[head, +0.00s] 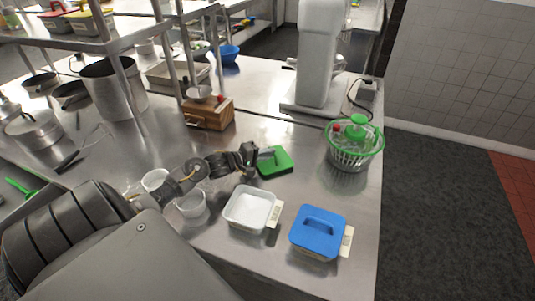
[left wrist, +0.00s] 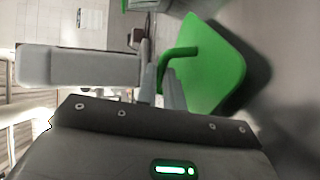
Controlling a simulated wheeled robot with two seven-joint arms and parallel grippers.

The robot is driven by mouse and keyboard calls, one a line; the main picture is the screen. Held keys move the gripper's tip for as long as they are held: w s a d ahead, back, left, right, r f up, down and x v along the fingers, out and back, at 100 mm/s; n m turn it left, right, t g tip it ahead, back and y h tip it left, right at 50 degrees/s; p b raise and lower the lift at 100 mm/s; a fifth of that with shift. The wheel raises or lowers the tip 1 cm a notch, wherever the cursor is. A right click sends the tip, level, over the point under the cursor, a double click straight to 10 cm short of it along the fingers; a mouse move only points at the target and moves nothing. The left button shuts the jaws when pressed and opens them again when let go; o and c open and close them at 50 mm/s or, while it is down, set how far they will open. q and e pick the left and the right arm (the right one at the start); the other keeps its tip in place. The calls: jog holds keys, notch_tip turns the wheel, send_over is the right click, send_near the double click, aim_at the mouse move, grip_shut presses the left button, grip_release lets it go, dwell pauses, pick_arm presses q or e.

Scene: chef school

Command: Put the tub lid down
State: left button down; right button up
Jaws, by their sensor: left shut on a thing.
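The green tub lid (head: 280,164) is over the bare steel counter, behind the open white tub. My left gripper (head: 256,163) is shut on its raised handle. In the left wrist view the lid (left wrist: 222,68) lies past the fingertips, and the left gripper's fingers (left wrist: 160,72) close on the handle (left wrist: 176,54). A dark shadow shows beside the lid's edge; I cannot tell whether the lid touches the counter. The white tub (head: 250,208) stands open with a label on its side. My right gripper is not in view.
A tub with a blue lid (head: 318,229) stands at the front right. A salad spinner (head: 349,157) is right of the lid, and a wooden box (head: 208,114) is behind left. Bare counter surrounds the lid.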

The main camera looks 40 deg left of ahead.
pick_arm(q)
jog(key=shift+f, duration=0.25)
jog(key=shift+f, duration=0.1)
jog(key=c, duration=1.5)
grip_release()
jog(key=b+v, duration=0.1)
jog(key=v, duration=1.1)
jog(key=shift+r, duration=0.25)
